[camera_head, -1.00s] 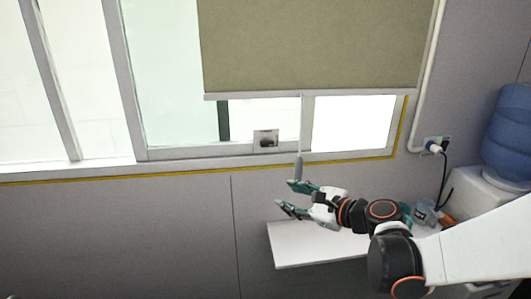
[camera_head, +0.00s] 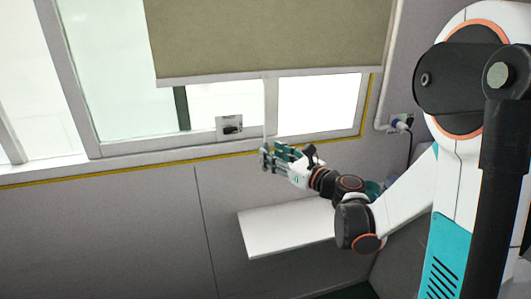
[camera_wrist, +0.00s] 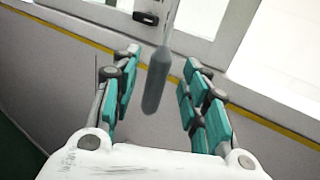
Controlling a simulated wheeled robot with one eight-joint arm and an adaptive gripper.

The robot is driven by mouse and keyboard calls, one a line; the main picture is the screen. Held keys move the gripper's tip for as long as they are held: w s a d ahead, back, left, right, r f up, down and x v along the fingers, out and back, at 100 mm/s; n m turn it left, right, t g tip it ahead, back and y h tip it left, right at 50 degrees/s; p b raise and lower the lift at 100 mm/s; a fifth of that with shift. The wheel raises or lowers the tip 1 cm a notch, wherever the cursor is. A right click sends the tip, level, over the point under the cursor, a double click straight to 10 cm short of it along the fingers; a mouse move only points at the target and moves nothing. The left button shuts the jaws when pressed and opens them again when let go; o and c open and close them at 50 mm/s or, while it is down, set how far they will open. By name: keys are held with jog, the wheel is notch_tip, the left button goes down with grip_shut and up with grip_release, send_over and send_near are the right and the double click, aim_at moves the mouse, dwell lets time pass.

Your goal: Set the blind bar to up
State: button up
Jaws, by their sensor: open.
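The olive-beige roller blind (camera_head: 265,35) hangs over the upper part of the window, with its pale bottom bar (camera_head: 260,77) above the sill. A thin cord (camera_head: 265,112) hangs below the bar. It ends in a grey, elongated pull (camera_wrist: 157,85), seen in the wrist view. My gripper (camera_head: 268,156) is at the cord's lower end, below the bottom bar. In the wrist view, the pull hangs upright between my open green fingers (camera_wrist: 160,62), with visible gaps on both sides. The pull is mostly hidden by the fingers in the head view.
A small framed switch or latch plate (camera_head: 229,128) is near the window's lower frame. A white shelf (camera_head: 285,230) juts out below my gripper. A socket with a plug and cable (camera_head: 402,122) is on the wall at right.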

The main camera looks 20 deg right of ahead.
aim_at(265, 170)
jog(key=shift+x, duration=2.05)
jog(key=shift+c, duration=0.2)
grip_shut()
